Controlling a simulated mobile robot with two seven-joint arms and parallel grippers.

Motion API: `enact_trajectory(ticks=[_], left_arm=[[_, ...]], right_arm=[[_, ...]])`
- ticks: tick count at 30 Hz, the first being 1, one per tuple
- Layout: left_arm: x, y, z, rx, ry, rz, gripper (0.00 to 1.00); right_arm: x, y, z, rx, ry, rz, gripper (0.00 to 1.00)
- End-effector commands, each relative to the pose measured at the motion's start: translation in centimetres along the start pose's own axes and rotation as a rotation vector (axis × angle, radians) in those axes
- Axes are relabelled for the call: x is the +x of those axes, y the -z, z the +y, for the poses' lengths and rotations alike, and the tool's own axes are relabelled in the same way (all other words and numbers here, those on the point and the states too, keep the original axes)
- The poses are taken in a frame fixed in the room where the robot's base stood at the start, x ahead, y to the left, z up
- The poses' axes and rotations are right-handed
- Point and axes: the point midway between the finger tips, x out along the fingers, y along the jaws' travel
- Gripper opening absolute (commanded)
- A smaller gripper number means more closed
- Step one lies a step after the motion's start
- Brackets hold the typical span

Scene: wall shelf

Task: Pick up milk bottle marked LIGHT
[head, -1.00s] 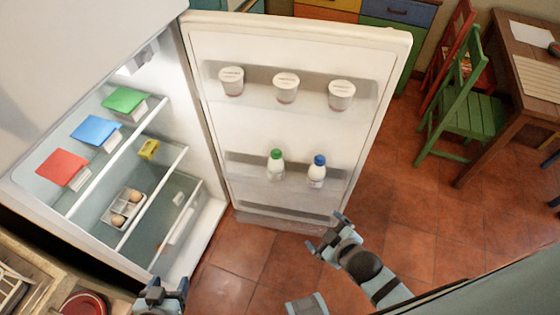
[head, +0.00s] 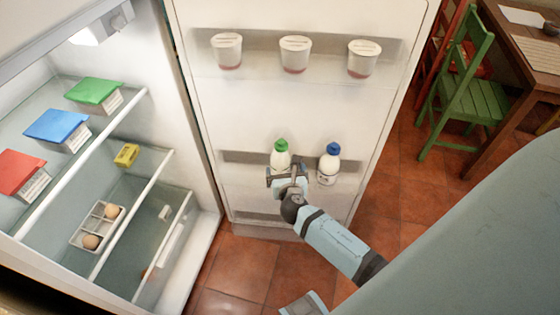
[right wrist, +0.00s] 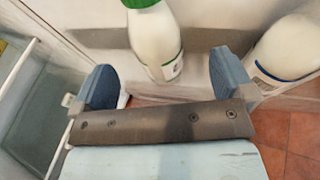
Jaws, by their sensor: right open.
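A white milk bottle with a green cap (head: 280,154) stands in the lower rack of the fridge door. A white milk bottle with a blue cap (head: 329,163) stands to its right. I cannot read which label says LIGHT. My right gripper (head: 287,174) is open just in front of the green-capped bottle and hides its lower part. In the right wrist view, the green-capped bottle (right wrist: 156,42) stands upright between the open fingers and slightly beyond them. The blue-capped bottle (right wrist: 288,48) is outside the right finger. My left gripper is out of view.
The fridge door (head: 290,112) is open, with several white cups on its upper rack. The fridge shelves at left hold coloured boxes, a yellow block and an egg tray (head: 98,226). A green chair (head: 465,95) stands right on the tiled floor.

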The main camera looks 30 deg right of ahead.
Motion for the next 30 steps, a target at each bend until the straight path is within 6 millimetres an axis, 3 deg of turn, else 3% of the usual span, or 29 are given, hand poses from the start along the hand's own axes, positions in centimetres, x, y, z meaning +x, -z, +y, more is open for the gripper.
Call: enact_trajectory(ticks=[3, 10, 18, 28, 30], left_arm=[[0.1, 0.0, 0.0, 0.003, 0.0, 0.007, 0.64], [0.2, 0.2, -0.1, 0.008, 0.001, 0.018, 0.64], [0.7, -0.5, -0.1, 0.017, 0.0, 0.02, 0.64], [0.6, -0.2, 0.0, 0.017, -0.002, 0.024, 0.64], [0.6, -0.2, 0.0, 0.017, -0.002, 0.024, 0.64]], right_arm=[[1.9, 0.1, 0.0, 0.001, 0.001, 0.0, 1.0], [3.5, 0.2, 0.2, 0.002, 0.0, 0.0, 1.0], [7.4, 0.4, 0.7, 0.003, 0.0, 0.001, 1.0], [8.0, 0.3, 0.7, 0.003, -0.001, 0.001, 1.0], [8.0, 0.3, 0.7, 0.003, -0.001, 0.001, 0.84]])
